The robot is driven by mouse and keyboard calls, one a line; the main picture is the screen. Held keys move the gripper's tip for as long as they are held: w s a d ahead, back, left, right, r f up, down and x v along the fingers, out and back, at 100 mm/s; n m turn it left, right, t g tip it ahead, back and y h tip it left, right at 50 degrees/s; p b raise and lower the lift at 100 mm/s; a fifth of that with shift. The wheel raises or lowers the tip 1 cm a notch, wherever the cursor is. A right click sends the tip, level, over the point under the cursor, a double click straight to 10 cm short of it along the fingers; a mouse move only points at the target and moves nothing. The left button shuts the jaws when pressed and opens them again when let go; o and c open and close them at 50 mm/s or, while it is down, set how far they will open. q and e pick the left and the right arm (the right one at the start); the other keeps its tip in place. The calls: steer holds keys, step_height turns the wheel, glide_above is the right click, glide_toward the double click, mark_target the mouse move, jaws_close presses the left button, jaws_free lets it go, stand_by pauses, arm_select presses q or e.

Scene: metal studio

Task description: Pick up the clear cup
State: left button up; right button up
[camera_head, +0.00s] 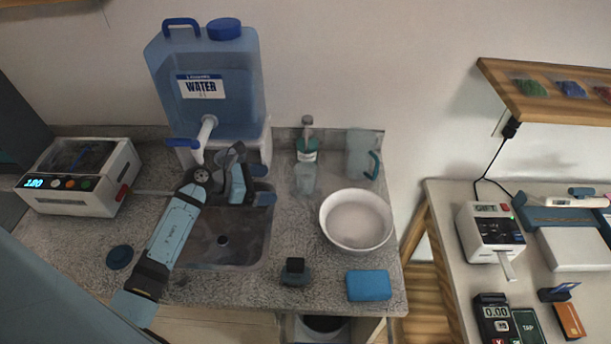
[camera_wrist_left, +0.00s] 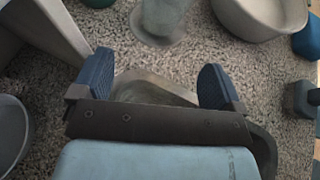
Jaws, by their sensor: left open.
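My left gripper (camera_head: 264,184) is over the right edge of the sink, a short way left of the cup. In the left wrist view, the blue fingers of this gripper (camera_wrist_left: 157,82) are wide apart with nothing between them, and the cup is ahead, apart from them. My right gripper is not in view.
A white bowl (camera_head: 328,238) stands right of the cup. A water jug (camera_head: 225,105) sits on a stand behind the sink (camera_head: 240,255). A blue sponge (camera_head: 369,285) lies near the front edge.

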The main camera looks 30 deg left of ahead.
mark_target(303, 179)
arm_select(q)
steer(key=w+d, duration=0.3)
steer(key=shift+w+d+p, duration=0.2)
steer(key=shift+w+p, duration=0.1)
steer(key=shift+p, duration=0.1)
steer(key=x, duration=0.3)
steer(key=p+x, duration=0.1)
steer(key=x, duration=0.1)
steer(key=shift+w+d+r, duration=0.15)
steer(key=shift+r, duration=0.05)
steer(key=shift+w+d+f, duration=0.2)
steer(key=shift+w, duration=0.05)
steer(key=c, duration=1)
